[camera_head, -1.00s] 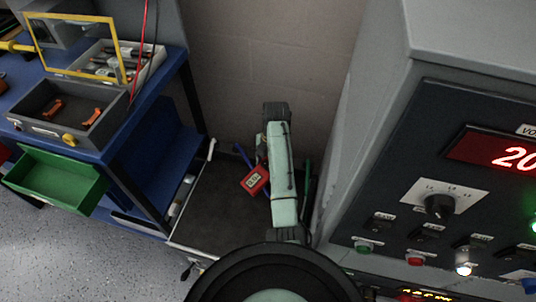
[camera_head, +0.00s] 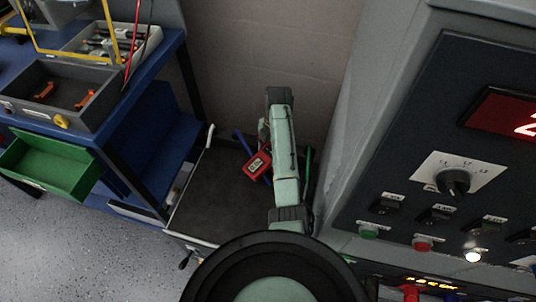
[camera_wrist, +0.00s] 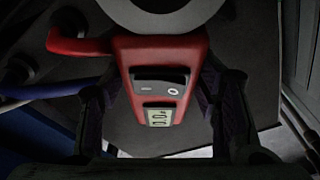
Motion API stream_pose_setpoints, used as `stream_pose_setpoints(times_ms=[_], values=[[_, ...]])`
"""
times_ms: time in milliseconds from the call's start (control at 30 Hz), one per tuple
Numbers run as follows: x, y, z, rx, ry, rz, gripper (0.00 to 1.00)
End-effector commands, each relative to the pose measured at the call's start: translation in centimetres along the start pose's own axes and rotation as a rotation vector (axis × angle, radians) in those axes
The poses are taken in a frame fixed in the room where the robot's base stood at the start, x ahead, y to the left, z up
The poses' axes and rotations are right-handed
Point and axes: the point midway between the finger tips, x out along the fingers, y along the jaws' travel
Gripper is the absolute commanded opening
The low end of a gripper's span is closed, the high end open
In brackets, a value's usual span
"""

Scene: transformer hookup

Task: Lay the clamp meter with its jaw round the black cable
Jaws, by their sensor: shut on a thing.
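The red clamp meter (camera_head: 257,166) shows in the head view just left of my pale green arm, above a dark surface. In the wrist view the meter (camera_wrist: 160,58) sits between the two dark fingers of my gripper (camera_wrist: 160,108), which is shut on it. Its dark switch and pale display face the wrist camera. A red curved piece runs left from its upper end; I cannot tell whether it is the jaw or a red cable. I cannot make out the black cable, nor whether the jaw is round anything. My arm hides part of this area.
A blue cable (camera_head: 243,143) and a green cable (camera_head: 307,165) show on either side of my arm. A grey control cabinet (camera_head: 390,130) stands close on the right. A blue bench (camera_head: 150,70) with a grey tray (camera_head: 50,98) and an open green drawer (camera_head: 50,165) stands left.

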Motion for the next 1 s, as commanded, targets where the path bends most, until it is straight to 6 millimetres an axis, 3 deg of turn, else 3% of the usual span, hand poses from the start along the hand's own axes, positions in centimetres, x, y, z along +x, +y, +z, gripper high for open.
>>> stream_pose_setpoints(times_ms=[400,633,667,867,900,1000], values=[[2.6,0.3,0.9,0.000,-0.001,0.001,0.18],[3.2,0.3,1.0,0.001,0.000,0.000,0.18],[3.2,0.2,1.0,0.001,0.000,-0.001,0.13],[3.4,0.2,1.0,0.002,0.001,-0.002,0.13],[3.4,0.2,1.0,0.002,0.002,-0.003,0.58],[3.4,0.2,1.0,0.002,0.002,-0.003,0.65]])
